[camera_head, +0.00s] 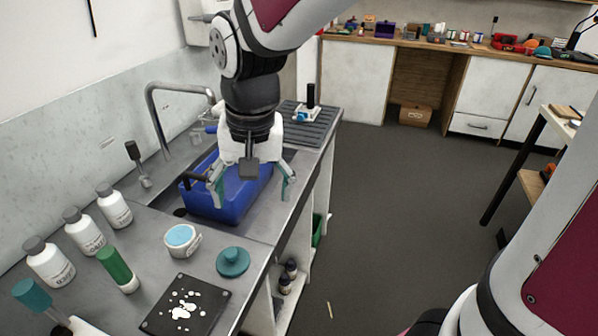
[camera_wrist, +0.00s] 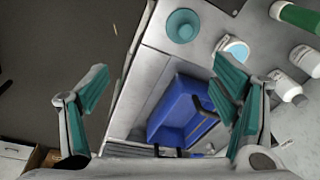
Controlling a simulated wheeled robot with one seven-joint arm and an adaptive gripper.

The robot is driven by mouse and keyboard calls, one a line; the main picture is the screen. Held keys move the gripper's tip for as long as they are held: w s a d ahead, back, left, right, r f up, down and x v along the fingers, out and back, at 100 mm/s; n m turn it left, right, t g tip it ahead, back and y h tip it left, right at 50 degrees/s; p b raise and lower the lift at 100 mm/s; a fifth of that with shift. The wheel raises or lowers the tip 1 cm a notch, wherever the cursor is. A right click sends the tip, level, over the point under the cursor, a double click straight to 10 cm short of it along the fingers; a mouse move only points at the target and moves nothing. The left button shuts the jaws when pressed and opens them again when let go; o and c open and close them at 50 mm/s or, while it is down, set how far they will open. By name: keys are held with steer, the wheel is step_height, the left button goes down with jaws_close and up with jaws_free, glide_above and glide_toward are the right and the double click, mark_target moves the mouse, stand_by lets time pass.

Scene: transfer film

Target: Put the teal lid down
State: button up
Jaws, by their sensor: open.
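The teal lid (camera_head: 233,262) lies on the grey counter near its front edge, a round disc with a knob on top. It also shows at the top of the wrist view (camera_wrist: 183,26). My gripper (camera_head: 250,190) is open and empty, above the blue basin and farther along the counter than the lid. Its two teal-padded fingers are spread wide in the wrist view (camera_wrist: 165,110), with nothing between them. The lid is apart from the gripper.
A blue basin (camera_head: 200,204) sits in the sink below my gripper. A white jar with a light blue top (camera_head: 182,240) stands left of the lid. A black plate with white spots (camera_head: 186,306), a green-capped tube (camera_head: 118,270) and white bottles (camera_head: 84,232) stand nearby. A tap (camera_head: 155,115) arches behind.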

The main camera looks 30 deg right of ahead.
steer(key=s+d+r+n+t, duration=0.1)
steer(key=s+d+r+n, duration=0.1)
steer(key=s, duration=0.5)
steer(key=s+d+r+n+t, duration=0.2)
steer(key=s+d+r, duration=0.1)
steer(key=s+d, duration=0.2)
steer(key=shift+s+d+r+h, duration=0.3)
steer(key=shift+s+d+r, duration=0.1)
steer(key=shift+s, duration=0.5)
